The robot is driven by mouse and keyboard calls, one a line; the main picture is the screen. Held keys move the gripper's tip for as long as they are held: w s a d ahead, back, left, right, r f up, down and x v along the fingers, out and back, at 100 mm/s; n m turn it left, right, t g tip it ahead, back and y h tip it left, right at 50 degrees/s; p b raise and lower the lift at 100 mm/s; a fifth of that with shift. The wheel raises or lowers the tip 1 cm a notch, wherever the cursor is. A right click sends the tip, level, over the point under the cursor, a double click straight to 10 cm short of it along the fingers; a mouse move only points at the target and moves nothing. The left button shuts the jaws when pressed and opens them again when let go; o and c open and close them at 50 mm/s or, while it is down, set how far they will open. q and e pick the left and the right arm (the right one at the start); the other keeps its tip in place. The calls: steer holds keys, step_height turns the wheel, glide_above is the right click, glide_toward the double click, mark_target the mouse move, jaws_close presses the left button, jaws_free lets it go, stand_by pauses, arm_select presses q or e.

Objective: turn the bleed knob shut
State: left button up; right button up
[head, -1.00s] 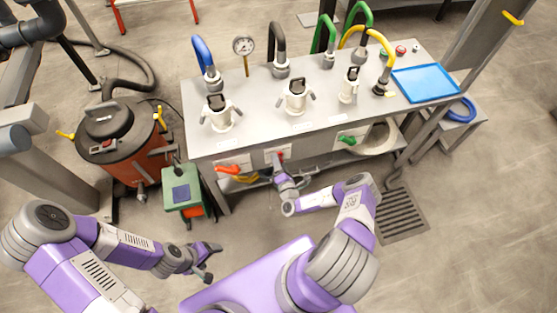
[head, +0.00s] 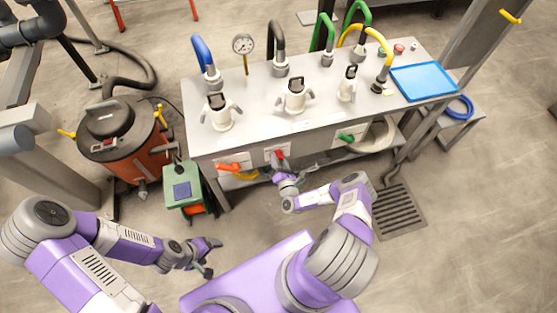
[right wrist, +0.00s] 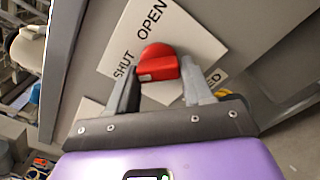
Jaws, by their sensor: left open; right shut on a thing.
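The red bleed knob (right wrist: 158,64) sits on a white label plate (right wrist: 185,30) marked OPEN and SHUT in the right wrist view. In the head view the knob (head: 280,154) is a small red spot on the front of the grey bench. My right gripper (right wrist: 161,76) is shut on the knob, with one finger on either side of it. The knob's flat front face points towards the camera between OPEN and SHUT. In the head view my right gripper (head: 279,163) reaches up to the bench front. My left gripper (head: 212,257) is open and empty, low over the floor.
An orange-red handle (head: 229,167) is left of the knob and a green handle (head: 346,138) is right of it on the bench front. A green box (head: 183,190) stands left of the bench. A floor grate (head: 398,210) lies at the right.

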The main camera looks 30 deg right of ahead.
steer(key=shift+d, duration=0.1)
steer(key=o, duration=1)
steer(key=p+v, duration=0.1)
steer(key=v, duration=0.6)
steer(key=shift+s, duration=0.25)
